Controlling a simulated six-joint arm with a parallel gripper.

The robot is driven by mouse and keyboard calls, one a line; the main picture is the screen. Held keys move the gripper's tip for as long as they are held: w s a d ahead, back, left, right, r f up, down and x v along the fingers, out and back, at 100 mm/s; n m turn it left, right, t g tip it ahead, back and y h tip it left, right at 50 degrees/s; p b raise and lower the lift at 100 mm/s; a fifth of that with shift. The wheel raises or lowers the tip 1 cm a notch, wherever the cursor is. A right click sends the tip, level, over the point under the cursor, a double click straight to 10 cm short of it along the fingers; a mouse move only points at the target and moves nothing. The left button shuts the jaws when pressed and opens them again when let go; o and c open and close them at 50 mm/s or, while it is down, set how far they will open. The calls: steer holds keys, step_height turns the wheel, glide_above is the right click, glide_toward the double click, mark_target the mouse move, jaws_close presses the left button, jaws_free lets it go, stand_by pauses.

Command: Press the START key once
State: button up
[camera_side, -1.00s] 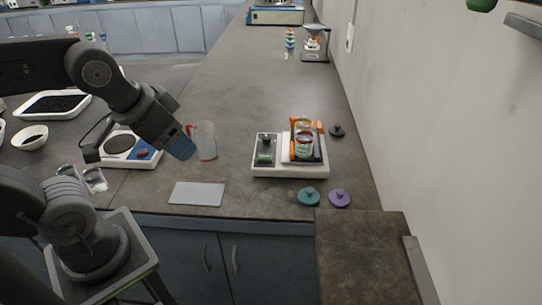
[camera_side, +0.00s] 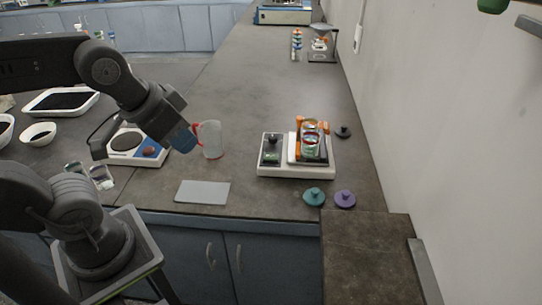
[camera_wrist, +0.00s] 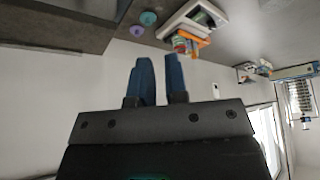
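The sieve shaker (camera_side: 265,172) is a white-based machine on the right of the bench in the side view. Its dark control panel (camera_side: 271,147) is on the left of its top; the START key cannot be made out at this size. A stack of clear sieves (camera_side: 310,140) with orange clamps stands on its right half. The shaker also shows at the top of the wrist view (camera_wrist: 178,22). My gripper (camera_side: 184,145) is left of the shaker and well apart from it, tilted down, beside the jug. In the wrist view its blue fingers (camera_wrist: 160,62) have a narrow gap with nothing between them.
A clear jug with a red handle (camera_side: 211,140) stands between my gripper and the shaker. A grey plate (camera_side: 203,191) lies in front. Teal (camera_side: 314,196) and purple (camera_side: 345,199) lids lie before the shaker, a black knobbed piece (camera_side: 343,132) behind it. A wall bounds the right.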

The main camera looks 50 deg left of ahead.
jaws_close()
stand_by(1.1)
steer(key=w+a+m+t+y, duration=0.1)
steer(key=w+a+t+y, duration=0.1)
steer(key=w+a, duration=0.5)
steer(key=w+a+m+t+y, duration=0.2)
steer(key=w+a, duration=0.1)
steer(key=w, duration=0.8)
steer(key=w+f+m+h, duration=0.5)
steer(key=w+f+m, duration=0.2)
steer(key=w+f, duration=0.4)
step_height(320, 180, down, 3)
steer(key=shift+a+r+m+g, duration=0.2)
steer(key=shift+m+g, duration=0.1)
steer(key=shift+m, duration=0.1)
steer(key=shift+f, duration=0.1)
